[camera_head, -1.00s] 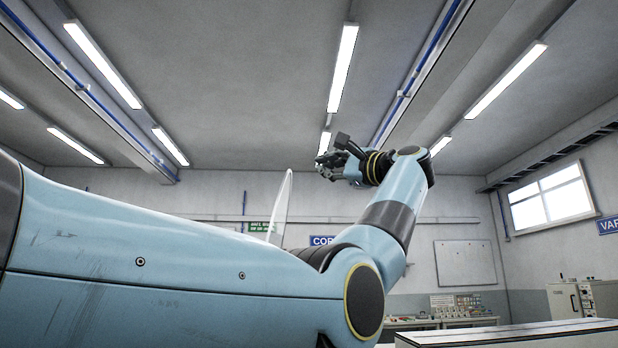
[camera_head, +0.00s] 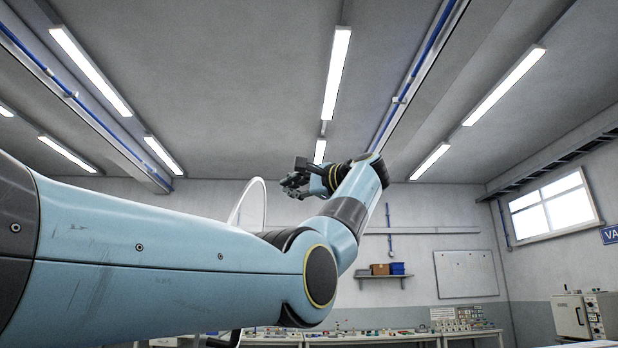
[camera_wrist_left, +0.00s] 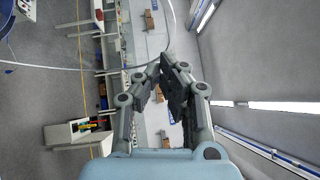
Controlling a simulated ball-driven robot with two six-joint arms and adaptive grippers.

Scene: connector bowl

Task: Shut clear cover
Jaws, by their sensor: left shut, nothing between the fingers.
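The clear cover (camera_head: 250,206) stands up behind my left arm in the head view. I see its thin, pale curved rim, and its lower part is hidden by the arm. My left gripper (camera_head: 289,187) is raised to the right of the cover's top and is shut and empty. In the left wrist view the gripper (camera_wrist_left: 168,62) points away with its fingertips together. A thin curved rim, which looks like the cover's (camera_wrist_left: 173,20), sweeps past the fingertips there. I cannot tell whether they touch it. My right gripper is not in view.
A long workbench (camera_head: 371,337) with small items stands along the far wall. A shelf with boxes (camera_head: 385,269) hangs above it. A grey cabinet (camera_head: 570,316) stands at the right. The space around my raised gripper looks free.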

